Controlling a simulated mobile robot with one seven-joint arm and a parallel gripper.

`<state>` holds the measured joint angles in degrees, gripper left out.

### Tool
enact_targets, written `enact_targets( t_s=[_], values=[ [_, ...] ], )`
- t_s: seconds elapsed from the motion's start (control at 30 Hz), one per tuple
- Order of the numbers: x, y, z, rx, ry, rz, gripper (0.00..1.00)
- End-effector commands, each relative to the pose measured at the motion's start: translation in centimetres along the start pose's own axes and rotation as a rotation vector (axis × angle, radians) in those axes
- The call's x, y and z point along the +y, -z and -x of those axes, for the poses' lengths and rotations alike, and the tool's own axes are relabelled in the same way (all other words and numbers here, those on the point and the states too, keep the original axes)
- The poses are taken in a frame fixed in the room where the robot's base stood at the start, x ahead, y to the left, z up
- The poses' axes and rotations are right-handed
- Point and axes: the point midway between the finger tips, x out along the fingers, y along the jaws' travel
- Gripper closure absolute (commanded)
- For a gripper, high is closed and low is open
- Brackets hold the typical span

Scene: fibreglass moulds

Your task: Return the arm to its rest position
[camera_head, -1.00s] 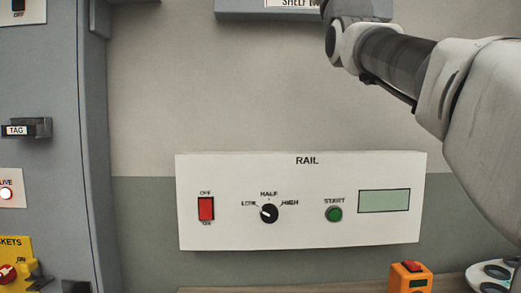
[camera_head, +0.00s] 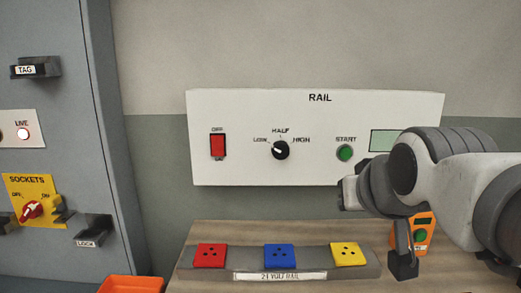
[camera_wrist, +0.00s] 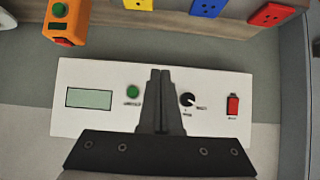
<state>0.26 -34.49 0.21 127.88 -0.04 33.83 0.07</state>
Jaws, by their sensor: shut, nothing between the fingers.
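My gripper (camera_wrist: 160,73) shows in the wrist view with its two dark fingers side by side, shut and empty. The fingers overlap the white RAIL panel (camera_wrist: 85,125) in that picture, where the panel appears upside down. In the head view my arm comes in from the right and is bent in front of the lower right part of the RAIL panel (camera_head: 230,105). The arm covers part of the panel's display and of the orange box (camera_head: 425,220).
A bench (camera_head: 220,233) below the panel carries a 24 volt rail (camera_head: 372,268) with red, blue and yellow sockets. A grey cabinet (camera_head: 70,100) with a SOCKETS switch and handles stands at the left. An orange bin (camera_head: 130,285) lies at the lower left.

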Motion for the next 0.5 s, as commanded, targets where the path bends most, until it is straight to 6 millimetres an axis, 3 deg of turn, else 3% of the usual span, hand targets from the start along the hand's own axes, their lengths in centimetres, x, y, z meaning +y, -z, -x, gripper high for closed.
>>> enact_targets(
  t_s=[0.03,0.23,0.27,0.3,0.5],
  values=[
    [0.0,-3.5,0.1,-0.079,0.001,0.0,1.0],
    [0.0,-17.6,1.4,-0.419,0.003,0.001,1.0],
    [0.0,-18.0,2.1,-0.449,0.003,0.001,1.0],
    [0.0,-15.6,3.3,-0.435,0.003,0.001,1.0],
    [0.0,-11.6,6.2,-0.432,0.003,0.001,1.0]
  ],
)
